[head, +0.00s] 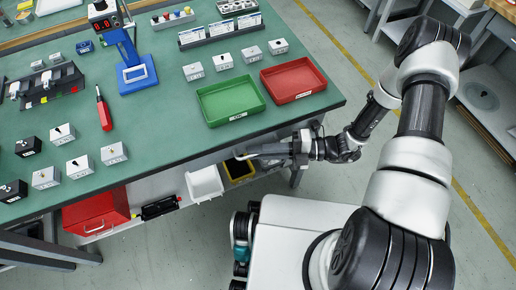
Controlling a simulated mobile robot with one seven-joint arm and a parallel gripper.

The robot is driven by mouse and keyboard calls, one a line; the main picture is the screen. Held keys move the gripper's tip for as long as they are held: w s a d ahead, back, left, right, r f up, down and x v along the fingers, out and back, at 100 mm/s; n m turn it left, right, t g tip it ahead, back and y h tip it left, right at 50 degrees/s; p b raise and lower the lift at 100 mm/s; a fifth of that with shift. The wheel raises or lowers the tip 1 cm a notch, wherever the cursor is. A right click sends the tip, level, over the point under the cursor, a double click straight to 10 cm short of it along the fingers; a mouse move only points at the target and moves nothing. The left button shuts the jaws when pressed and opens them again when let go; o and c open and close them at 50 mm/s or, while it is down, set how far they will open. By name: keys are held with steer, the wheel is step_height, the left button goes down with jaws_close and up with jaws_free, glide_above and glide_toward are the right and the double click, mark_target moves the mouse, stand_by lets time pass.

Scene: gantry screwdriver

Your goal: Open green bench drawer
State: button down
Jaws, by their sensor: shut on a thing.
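The green-topped bench (160,120) fills the left and middle of the head view. Under its front edge, at the right end, my gripper (262,152) reaches in from the right. Its jaws are closed around what looks like a pale handle bar below the bench edge. The contact is small and partly hidden by the fingers. The drawer front behind it is mostly hidden under the bench top, and I cannot tell how far it stands out.
Below the bench are a red box (95,213), a white bin (205,184) and a yellow-edged bin (238,170). On top are a green tray (230,100), a red tray (293,80), a red screwdriver (104,108) and several small boxes. Floor right of the bench is open.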

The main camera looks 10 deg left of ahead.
steer(key=s+d, duration=0.7)
steer(key=s, duration=0.5)
steer(key=s+d+p, duration=0.1)
steer(key=s+d, duration=0.7)
steer(key=s, duration=0.5)
steer(key=shift+s+d, duration=0.25)
steer(key=shift+d, duration=0.05)
steer(key=c, duration=1.8)
jaws_free()
steer(key=shift+c, duration=0.2)
steer(key=shift+d, duration=0.1)
steer(key=w+d+r+p, duration=0.1)
steer(key=w+d, duration=0.2)
steer(key=d, duration=1.4)
steer(key=shift+r, duration=0.2)
steer(key=shift+d, duration=0.1)
